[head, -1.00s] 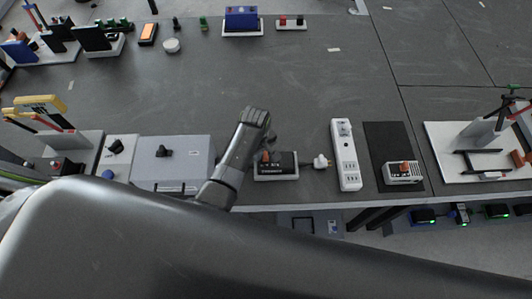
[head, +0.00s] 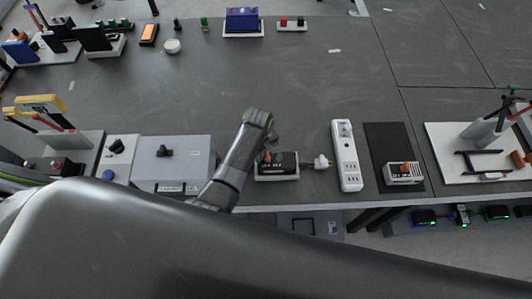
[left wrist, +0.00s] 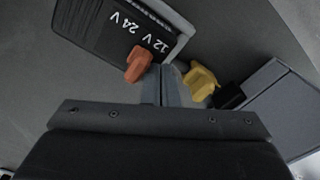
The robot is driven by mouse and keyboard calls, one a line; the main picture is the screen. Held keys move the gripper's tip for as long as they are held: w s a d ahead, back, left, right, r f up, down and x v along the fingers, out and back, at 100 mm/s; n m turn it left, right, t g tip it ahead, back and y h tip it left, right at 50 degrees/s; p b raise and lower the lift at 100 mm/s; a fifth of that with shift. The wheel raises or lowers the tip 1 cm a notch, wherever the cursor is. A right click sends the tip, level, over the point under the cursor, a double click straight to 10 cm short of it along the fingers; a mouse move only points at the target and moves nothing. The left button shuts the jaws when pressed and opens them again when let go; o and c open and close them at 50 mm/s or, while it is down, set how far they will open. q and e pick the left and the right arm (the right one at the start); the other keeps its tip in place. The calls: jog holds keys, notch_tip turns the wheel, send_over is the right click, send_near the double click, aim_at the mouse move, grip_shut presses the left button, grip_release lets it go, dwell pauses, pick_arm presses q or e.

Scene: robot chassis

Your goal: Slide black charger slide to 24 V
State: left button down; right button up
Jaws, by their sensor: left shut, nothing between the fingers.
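The black charger (head: 285,168) lies on a light base near the table's front edge; it also shows in the left wrist view (left wrist: 95,20), with its 12 V and 24 V labels. Its orange slide (left wrist: 138,64) sits beside the 12 V label. My left gripper (left wrist: 160,85) is shut and empty, its fingertips close beside the slide on the side away from 24 V. Whether they touch cannot be told. In the head view my left arm partly hides the charger's left side. My right gripper is not in view.
A yellow knob-like part (left wrist: 200,80) is close to the right of the fingers. A grey box (head: 172,165) stands left of the charger. A white plug (head: 322,162), a power strip (head: 346,155) and a second device with an orange knob (head: 403,172) lie to the right.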

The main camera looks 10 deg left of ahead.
pick_arm(q)
jog(key=shift+s+a+f+p, duration=0.25)
jog(key=shift+s+p, duration=0.1)
jog(key=shift+p, duration=0.25)
jog(key=r, duration=0.1)
jog(key=r+p, duration=0.1)
jog(key=p, duration=0.1)
jog(key=shift+w+a+r, duration=0.15)
jog(key=shift+a+r, duration=0.1)
jog(key=shift+r, duration=0.4)
jog(key=shift+w+d+r, duration=0.1)
jog(key=shift+r, duration=1.9)
